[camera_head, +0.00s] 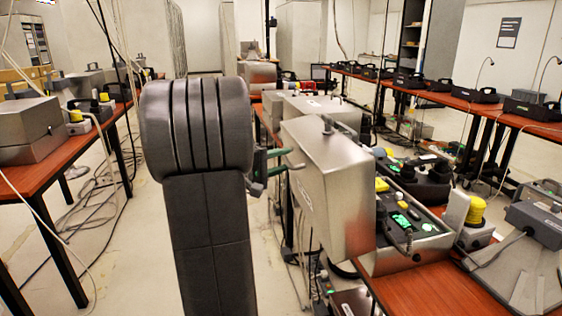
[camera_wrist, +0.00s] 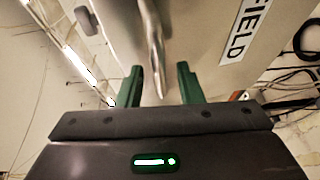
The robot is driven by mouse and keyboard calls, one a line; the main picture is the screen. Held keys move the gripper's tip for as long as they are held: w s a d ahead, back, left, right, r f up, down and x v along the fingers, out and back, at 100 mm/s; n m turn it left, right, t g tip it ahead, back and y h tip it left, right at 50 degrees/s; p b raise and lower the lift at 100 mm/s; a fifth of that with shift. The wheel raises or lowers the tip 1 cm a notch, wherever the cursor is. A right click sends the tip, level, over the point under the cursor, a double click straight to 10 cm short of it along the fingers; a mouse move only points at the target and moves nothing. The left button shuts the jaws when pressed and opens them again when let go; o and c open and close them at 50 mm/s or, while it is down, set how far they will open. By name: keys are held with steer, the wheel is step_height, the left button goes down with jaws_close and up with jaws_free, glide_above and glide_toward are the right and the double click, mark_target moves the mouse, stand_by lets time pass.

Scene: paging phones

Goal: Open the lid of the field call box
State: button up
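The field call box's silver metal lid (camera_head: 325,185) stands raised at a steep angle, and the control panel (camera_head: 415,238) with yellow and green parts shows to its right. A white label reading "FIELD" (camera_wrist: 244,30) is on the grey metal face in the wrist view. My gripper (camera_head: 281,162) is at the left side of the lid in the head view, partly hidden by my arm. In the wrist view, the two green fingers of my gripper (camera_wrist: 161,86) are apart. A narrow metal bar (camera_wrist: 153,45) reaches down between them; contact cannot be told.
More metal boxes (camera_head: 310,106) stand behind the lid. A red-brown table (camera_head: 430,293) carries the call box, with other devices crowding its right. Another table (camera_head: 40,172) stands left. Cables lie on the floor, with some free floor between the tables.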

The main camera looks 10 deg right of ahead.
steer(key=shift+d, duration=0.15)
steer(key=shift+c, duration=0.2)
jaws_close()
